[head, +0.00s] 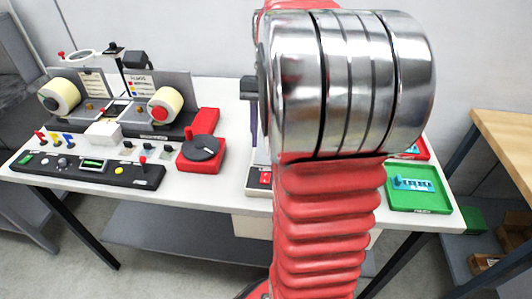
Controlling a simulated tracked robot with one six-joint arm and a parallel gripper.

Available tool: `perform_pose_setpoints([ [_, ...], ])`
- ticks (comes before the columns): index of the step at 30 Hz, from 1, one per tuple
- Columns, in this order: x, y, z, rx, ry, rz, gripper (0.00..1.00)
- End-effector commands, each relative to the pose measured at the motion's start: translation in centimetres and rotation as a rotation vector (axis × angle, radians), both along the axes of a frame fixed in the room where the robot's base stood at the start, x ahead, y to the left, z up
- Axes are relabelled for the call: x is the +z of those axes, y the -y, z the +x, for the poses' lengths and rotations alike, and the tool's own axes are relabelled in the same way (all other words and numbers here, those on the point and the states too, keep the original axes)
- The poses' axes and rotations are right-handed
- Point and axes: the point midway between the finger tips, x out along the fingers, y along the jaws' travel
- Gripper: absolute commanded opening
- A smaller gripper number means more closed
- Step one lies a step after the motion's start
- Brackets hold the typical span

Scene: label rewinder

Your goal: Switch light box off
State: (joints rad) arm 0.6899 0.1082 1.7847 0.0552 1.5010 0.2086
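I cannot tell for sure which thing is the light box. A small white box (103,132) sits in front of the label rewinder, between its two cream rolls (60,96) (165,105). A black control panel (85,170) at the table's front left carries knobs, a small lit display, a yellow button and a red-tipped lever. A white base with a red switch-like patch (264,178) stands mid-table, partly hidden behind my arm. My gripper is out of view; only my arm's red bellows and metal joint show, covering the table's middle right.
A red unit with a black disc and red knob (202,150) stands right of the rewinder. A green tray (417,188) with blue-white items lies at the right end, a red tray (413,150) behind it. A wooden-topped bench (505,135) stands beyond the right edge.

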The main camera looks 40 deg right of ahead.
Motion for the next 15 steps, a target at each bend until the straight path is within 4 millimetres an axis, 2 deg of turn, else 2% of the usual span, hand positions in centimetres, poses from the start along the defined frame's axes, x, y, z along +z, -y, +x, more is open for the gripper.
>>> perform_pose_setpoints([
  [6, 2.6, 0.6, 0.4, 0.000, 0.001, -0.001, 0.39],
  [15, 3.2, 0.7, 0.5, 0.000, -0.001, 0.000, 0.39],
])
